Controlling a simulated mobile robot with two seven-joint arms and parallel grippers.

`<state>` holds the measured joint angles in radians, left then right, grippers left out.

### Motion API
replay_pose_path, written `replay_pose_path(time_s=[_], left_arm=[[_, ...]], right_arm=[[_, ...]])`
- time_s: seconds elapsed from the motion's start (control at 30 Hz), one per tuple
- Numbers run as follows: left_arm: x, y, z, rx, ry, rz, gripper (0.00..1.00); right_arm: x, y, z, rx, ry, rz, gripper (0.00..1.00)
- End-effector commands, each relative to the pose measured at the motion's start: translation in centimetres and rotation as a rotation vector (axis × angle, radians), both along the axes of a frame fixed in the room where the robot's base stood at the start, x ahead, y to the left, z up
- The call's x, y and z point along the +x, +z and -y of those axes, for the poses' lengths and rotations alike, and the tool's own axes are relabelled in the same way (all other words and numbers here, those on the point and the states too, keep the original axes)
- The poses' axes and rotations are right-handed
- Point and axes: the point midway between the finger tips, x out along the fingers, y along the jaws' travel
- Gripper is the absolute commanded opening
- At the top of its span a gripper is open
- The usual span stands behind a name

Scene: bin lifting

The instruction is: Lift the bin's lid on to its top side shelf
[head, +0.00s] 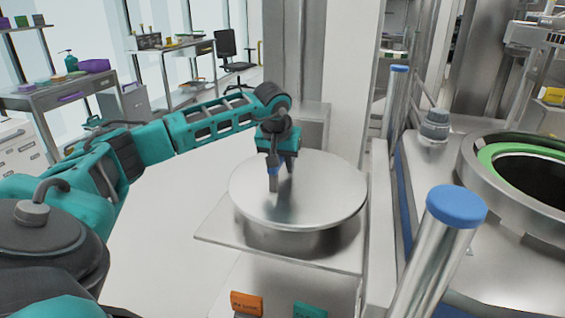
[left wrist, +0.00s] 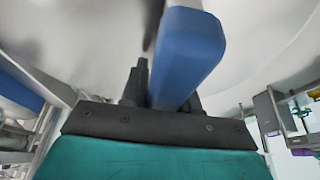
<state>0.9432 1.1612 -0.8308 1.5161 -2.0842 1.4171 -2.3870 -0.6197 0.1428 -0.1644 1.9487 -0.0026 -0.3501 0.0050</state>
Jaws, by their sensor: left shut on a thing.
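The bin's lid (head: 325,190) is a round, shiny metal disc, lying level over the square metal side shelf (head: 215,236). Its lower rim appears to rest on the shelf, though contact is hard to see. My left gripper (head: 277,176) points down at the lid and is shut on its blue handle (left wrist: 190,50). In the left wrist view the handle runs between the dark fingers, with the pale lid surface (left wrist: 265,40) behind. The bin (head: 470,150) stands open at the right, with a green ring (head: 490,155) around its dark mouth. My right gripper is out of view.
A blue-capped metal post (head: 457,205) stands in front of the bin, and another (head: 398,85) stands behind. A white column (head: 340,80) rises behind the shelf. Benches and a chair (head: 228,48) are farther back. The floor left of the shelf is clear.

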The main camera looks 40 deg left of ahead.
Motion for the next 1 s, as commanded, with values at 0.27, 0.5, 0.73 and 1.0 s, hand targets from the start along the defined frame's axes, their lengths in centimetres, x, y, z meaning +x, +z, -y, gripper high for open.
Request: replay_pose_path(time_s=[0.27,0.5,0.73,1.0], left_arm=[[0.2,0.4,-0.1,0.001,0.001,0.012,0.0],[0.2,0.4,-0.1,0.0,0.001,0.012,0.36],[0.1,0.1,0.0,0.0,0.0,0.005,0.58],[-0.2,-0.6,0.1,-0.001,-0.001,-0.011,0.6]], right_arm=[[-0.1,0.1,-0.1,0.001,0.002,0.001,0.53],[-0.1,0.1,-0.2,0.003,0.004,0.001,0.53],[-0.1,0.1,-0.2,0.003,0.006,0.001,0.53],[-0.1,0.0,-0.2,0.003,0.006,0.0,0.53]])
